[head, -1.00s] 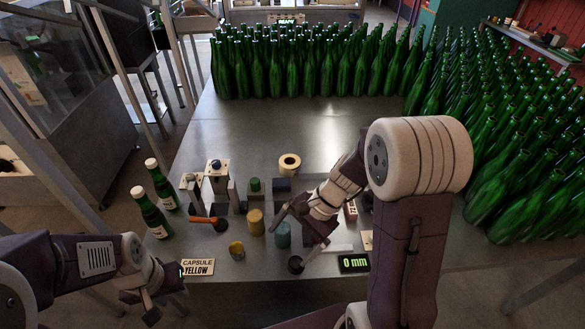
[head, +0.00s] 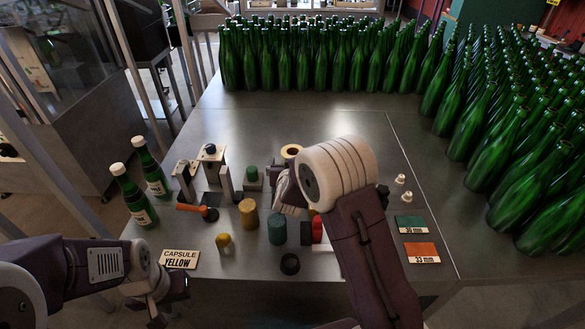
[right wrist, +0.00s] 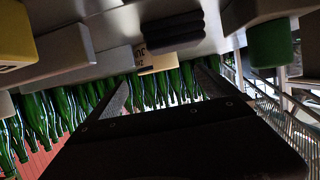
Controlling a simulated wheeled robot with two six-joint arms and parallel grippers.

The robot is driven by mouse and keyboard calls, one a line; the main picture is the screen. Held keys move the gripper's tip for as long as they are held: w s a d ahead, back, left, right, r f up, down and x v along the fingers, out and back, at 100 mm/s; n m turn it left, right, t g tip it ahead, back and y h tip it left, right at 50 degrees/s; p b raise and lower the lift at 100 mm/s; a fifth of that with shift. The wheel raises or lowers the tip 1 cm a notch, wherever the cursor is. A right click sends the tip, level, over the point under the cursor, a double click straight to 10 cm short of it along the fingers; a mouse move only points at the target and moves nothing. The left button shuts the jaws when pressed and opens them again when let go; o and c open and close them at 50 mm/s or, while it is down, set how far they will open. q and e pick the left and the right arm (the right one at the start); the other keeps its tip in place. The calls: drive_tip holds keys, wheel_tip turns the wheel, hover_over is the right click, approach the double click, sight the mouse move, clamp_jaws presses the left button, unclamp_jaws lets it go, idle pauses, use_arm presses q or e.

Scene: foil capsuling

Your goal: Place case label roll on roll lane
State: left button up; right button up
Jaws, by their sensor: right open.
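The cream label roll (head: 291,150) with a dark core sits on the steel table, partly hidden behind my right arm. My right gripper is mostly hidden by its own arm in the head view, just in front of the roll. In the right wrist view the right gripper (right wrist: 163,85) is open, its two fingers apart. A cream printed piece (right wrist: 158,63) shows between and beyond them; I cannot tell if it is the roll. My left gripper (head: 168,300) is off the table's front left corner, its jaw opening unclear. I cannot pick out the roll lane.
Green bottles (head: 310,60) crowd the table's back and right. Two capped bottles (head: 133,195) stand at left. Yellow (head: 248,214) and teal (head: 277,228) cylinders stand in front. A green card (head: 410,224) and an orange card (head: 422,252) lie at right. Table behind the roll is clear.

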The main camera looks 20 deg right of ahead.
sight(293, 151)
drive_tip(key=shift+w+d+r, duration=0.1)
drive_tip(key=shift+d, duration=0.15)
drive_tip(key=p+x, duration=0.1)
drive_tip(key=x, duration=0.2)
drive_tip(key=shift+w, duration=0.3)
drive_tip(key=shift+w+d+f, duration=0.1)
drive_tip(key=shift+w+f, duration=0.15)
drive_tip(key=shift+w, duration=0.1)
drive_tip(key=x, duration=0.3)
drive_tip(key=shift+w+d+f+p, duration=0.1)
drive_tip(key=shift+w+d+p, duration=0.15)
drive_tip(key=shift+w+p, duration=0.1)
drive_tip(key=shift+w+f, duration=0.15)
drive_tip(key=shift+w, duration=0.05)
drive_tip(key=shift+s, duration=0.1)
drive_tip(key=c, duration=1.8)
wheel_tip(293, 151, up, 5)
drive_tip(key=shift+d+f, duration=0.1)
drive_tip(key=shift+f, duration=0.05)
drive_tip(key=s+d+r+b, duration=0.1)
drive_tip(key=s+d+r, duration=0.4)
drive_tip(key=s, duration=0.5)
drive_tip(key=shift+d+r+b, duration=0.3)
drive_tip(key=shift+r+b, duration=0.1)
drive_tip(key=shift+r, duration=0.4)
